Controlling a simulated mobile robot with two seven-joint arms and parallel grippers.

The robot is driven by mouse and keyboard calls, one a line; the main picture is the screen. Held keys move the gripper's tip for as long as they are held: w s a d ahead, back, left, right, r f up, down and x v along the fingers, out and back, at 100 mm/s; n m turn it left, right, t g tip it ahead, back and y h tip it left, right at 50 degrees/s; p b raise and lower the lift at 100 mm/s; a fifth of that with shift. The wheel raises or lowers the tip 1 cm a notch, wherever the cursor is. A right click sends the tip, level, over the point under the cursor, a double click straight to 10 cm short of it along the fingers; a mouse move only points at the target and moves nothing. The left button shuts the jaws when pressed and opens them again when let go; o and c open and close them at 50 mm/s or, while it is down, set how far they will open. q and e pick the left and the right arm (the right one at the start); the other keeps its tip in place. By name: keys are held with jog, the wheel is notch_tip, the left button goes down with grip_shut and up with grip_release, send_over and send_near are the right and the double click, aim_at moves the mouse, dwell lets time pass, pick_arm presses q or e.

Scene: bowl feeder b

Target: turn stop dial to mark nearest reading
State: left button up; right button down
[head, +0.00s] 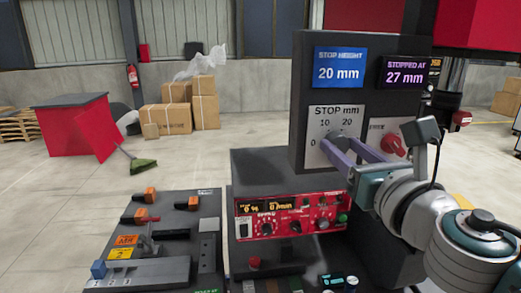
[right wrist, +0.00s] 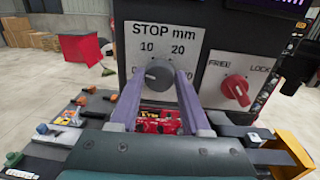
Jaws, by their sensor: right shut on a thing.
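The stop dial (right wrist: 158,75) is a dark grey round knob on a white plate (right wrist: 160,42) marked "STOP mm", with 10 and 20 readable above it. In the head view the plate (head: 334,112) also shows a 0 at left. My right gripper (right wrist: 160,78) is shut on the dial, one purple finger on each side. The dial's pointer is too small to read surely. A blue display (head: 339,67) reads "STOP HEIGHT 20 mm". A black display (head: 407,72) reads "STOPPED AT 27 mm". My left gripper is not in view.
A red FREE/LOCK knob (right wrist: 234,89) sits on a plate right of the dial. Below stands a red control panel (head: 292,215) with small knobs. At left is a grey bench unit (head: 165,240) with orange-tipped parts. Boxes stand far behind.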

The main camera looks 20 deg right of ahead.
jog(key=m+b, duration=0.2)
jog(key=m, duration=0.2)
jog(key=shift+f+m, duration=0.15)
jog(key=shift+m, duration=0.15)
jog(key=m+b, duration=0.1)
jog(key=m, duration=0.3)
jog(key=shift+d+m+h+b, duration=0.1)
jog(key=shift+m+h+b, duration=0.2)
jog(key=shift+m+b, duration=0.1)
jog(key=m+b, duration=0.1)
jog(key=m, duration=0.3)
jog(key=shift+m, duration=0.4)
jog(key=m+h, duration=0.1)
jog(key=m, duration=0.3)
jog(key=shift+m+b, duration=0.35)
jog(key=shift+m, duration=0.05)
jog(key=m, duration=0.4)
jog(key=shift+f, duration=0.1)
jog(key=m, duration=0.3)
jog(key=shift+m+p, duration=0.3)
jog(key=m, duration=0.2)
jog(key=m+p, duration=0.1)
jog(key=m, duration=0.1)
jog(key=shift+m+g+h, duration=0.3)
jog(key=shift+a+m+p, duration=0.2)
jog(key=shift+m+p, duration=0.3)
jog(key=shift+m, duration=0.9)
